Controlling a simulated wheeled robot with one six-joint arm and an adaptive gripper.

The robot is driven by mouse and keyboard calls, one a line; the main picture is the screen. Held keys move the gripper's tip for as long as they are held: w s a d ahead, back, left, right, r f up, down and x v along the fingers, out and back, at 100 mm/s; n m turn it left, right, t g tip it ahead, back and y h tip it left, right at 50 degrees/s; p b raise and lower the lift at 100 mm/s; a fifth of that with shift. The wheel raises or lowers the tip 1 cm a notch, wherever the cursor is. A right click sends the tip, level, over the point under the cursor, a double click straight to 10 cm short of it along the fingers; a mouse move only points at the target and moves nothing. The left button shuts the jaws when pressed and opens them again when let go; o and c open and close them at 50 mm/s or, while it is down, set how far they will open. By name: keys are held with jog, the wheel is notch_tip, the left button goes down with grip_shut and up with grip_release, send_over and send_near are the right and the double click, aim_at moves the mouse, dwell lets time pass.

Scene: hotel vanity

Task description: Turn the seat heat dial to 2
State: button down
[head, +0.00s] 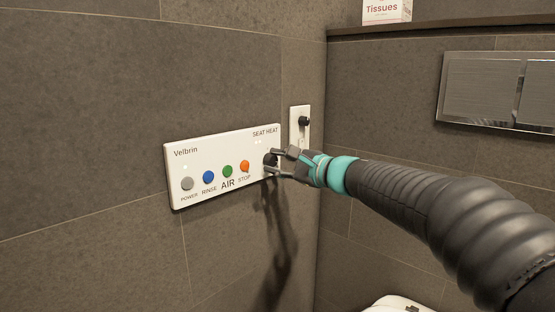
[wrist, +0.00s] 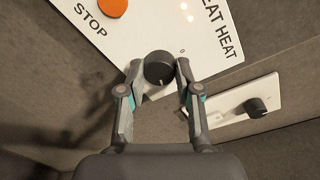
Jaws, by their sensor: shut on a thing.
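The white control panel (head: 210,163) is on the tiled wall, with the seat heat dial (head: 270,159) at its right end under the words SEAT HEAT. In the wrist view the dial (wrist: 159,68) is a dark round knob with a light pointer line on its lower face. A small 0 shows on the panel just above and right of the dial. Other dial marks are hidden or too small to read. My gripper (head: 274,161) reaches in from the right. In the wrist view its fingers (wrist: 158,75) are closed on both sides of the dial.
Grey, blue, green and orange (head: 244,166) buttons line the panel left of the dial. A white plate with a second black knob (head: 304,121) is close on the right. A metal flush plate (head: 495,88) and tissue box (head: 386,11) are farther right.

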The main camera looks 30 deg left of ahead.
jog(key=shift+m, duration=0.7)
jog(key=c, duration=0.8)
grip_release()
jog(key=shift+d, duration=0.1)
jog(key=v, duration=1.1)
jog(key=shift+d, duration=0.4)
